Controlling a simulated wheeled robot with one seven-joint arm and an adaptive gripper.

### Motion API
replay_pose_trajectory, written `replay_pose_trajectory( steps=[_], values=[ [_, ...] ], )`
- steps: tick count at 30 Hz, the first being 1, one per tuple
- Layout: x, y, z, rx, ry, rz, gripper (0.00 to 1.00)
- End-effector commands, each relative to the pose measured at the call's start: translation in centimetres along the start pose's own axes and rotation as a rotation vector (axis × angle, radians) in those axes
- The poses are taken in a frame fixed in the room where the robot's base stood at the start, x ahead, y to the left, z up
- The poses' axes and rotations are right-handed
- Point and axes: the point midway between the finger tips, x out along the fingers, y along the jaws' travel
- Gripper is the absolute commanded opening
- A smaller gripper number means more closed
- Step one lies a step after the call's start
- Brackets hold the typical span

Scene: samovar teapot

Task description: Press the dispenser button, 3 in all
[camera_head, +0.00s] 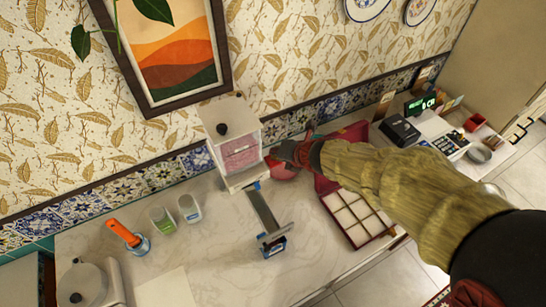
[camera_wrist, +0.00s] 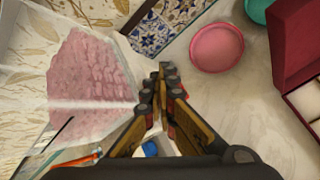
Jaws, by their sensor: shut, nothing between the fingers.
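The dispenser (camera_head: 232,140) is a white and clear box with a dark knob on top and pink contents, standing on the counter against the tiled wall. It fills the left of the wrist view (camera_wrist: 90,85). A small blue part (camera_head: 257,186) sits low on its front; a blue round spot shows beneath my fingers in the wrist view (camera_wrist: 151,148). I cannot tell for certain that this is the button. My gripper (camera_head: 275,155) is shut and empty, close to the dispenser's right side. In the wrist view its fingertips (camera_wrist: 166,72) meet; contact with the dispenser cannot be told.
A pink dish (camera_wrist: 217,47) lies right of my fingers. A red sectioned box (camera_head: 355,215) stands further right. Two cups and an orange-handled item (camera_head: 123,232) stand left.

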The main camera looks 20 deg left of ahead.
Motion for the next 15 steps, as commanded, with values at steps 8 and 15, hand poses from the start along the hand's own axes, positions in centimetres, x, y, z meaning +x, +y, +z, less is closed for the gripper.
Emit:
replay_pose_trajectory(
  steps=[8,15],
  values=[
    [0.30,-0.25,-0.32,0.001,0.002,-0.001,0.00],
    [0.49,-0.39,-0.47,0.001,0.003,-0.001,0.00]
  ],
)
